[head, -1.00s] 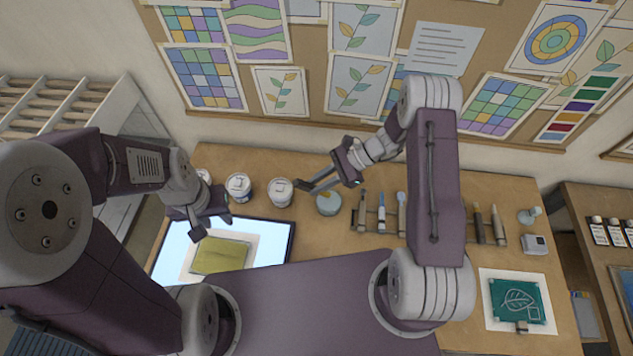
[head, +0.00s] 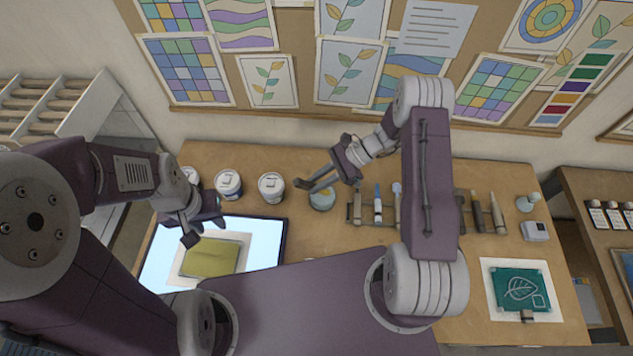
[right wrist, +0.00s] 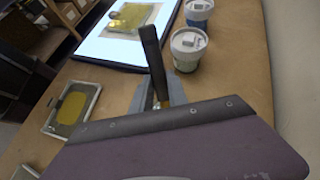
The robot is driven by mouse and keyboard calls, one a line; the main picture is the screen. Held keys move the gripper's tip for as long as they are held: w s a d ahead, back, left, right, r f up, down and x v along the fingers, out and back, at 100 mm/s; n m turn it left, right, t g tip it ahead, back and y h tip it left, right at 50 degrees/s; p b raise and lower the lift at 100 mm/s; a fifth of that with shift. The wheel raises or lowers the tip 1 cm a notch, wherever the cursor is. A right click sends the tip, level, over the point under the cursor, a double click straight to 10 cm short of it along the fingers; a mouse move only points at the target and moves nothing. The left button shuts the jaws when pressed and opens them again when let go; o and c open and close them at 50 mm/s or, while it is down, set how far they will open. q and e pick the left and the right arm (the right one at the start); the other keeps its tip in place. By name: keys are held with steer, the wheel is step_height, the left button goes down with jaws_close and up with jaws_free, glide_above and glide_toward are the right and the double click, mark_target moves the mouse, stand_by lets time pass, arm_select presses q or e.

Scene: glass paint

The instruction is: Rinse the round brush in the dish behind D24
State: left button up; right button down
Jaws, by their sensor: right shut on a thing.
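My right gripper (head: 318,180) is shut on a dark-handled brush (right wrist: 152,62), seen in the right wrist view sticking up past the fingers. Its bristle end is hidden there. I cannot tell whether the brush touches what is in the dish. I cannot read a D24 label. My left gripper (head: 204,232) is open and empty, above the light panel near an olive-yellow glass piece (head: 210,258).
White jars (head: 271,187) stand left of the dish. The lit panel (head: 262,240) lies in front of them.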

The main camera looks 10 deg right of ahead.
stand_by(0.3)
steer(key=shift+w+a, duration=0.1)
steer(key=shift+w, duration=0.2)
steer(key=shift+s+d, duration=0.2)
steer(key=shift+s, duration=0.5)
steer(key=shift+w+a, duration=0.1)
steer(key=shift+w, duration=0.25)
steer(key=shift+w+a+b, duration=0.1)
steer(key=shift+w+b, duration=0.2)
steer(key=shift+w, duration=0.1)
steer(key=shift+s+d+p, duration=0.2)
steer(key=shift+s+p, duration=0.1)
steer(key=shift+s, duration=0.45)
steer(key=shift+w+a+b, duration=0.2)
steer(key=shift+w+b, duration=0.15)
steer(key=shift+w, duration=0.4)
steer(key=shift+s, duration=0.15)
